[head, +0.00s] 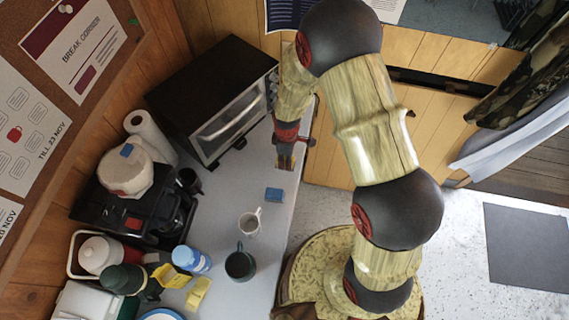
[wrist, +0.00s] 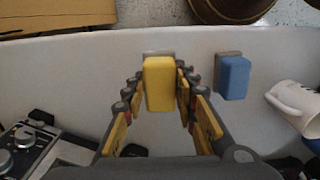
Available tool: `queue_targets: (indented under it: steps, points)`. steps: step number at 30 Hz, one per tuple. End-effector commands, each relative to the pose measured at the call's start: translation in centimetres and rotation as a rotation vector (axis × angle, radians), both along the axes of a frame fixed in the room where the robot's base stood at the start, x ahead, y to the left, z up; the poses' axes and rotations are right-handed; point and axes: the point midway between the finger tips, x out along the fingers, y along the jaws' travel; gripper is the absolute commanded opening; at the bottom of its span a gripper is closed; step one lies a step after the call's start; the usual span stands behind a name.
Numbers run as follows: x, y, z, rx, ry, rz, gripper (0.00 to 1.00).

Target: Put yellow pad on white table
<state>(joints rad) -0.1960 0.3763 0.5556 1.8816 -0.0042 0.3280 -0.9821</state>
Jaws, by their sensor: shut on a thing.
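My gripper (wrist: 160,90) is shut on a yellow pad (wrist: 159,86), a small block with a grey layer showing at its far end. In the head view my gripper (head: 286,160) points down at the right side of the white table (head: 228,180), near the oven; the pad is hard to make out there. The table (wrist: 70,75) spreads beneath the pad in the wrist view. I cannot tell whether the pad touches it. A blue pad (wrist: 233,77) lies on the table right of the held pad; it also shows in the head view (head: 274,194).
A black oven (head: 215,100) stands behind my gripper. A white mug (head: 250,222) and a dark mug (head: 240,264) stand nearer. Bottles, a coffee machine (head: 130,210) and a yellow item (head: 198,293) crowd the left. The table's edge runs close to my gripper; bare table lies left of it.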

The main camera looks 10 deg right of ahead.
Motion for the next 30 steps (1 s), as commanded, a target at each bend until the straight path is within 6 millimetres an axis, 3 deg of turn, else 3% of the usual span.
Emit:
queue_targets:
  steps: [7,13,24,25,30]
  points:
    - [0.8,0.7,-1.3,0.000,0.000,0.000,0.08]
    - [0.7,0.6,-4.0,-0.001,0.001,-0.001,0.08]
    - [0.8,0.6,-4.5,0.001,-0.001,-0.001,0.08]
    - [0.8,0.6,-4.4,0.001,-0.001,-0.001,0.29]
    - [0.8,0.6,-4.4,0.000,-0.001,-0.001,0.39]
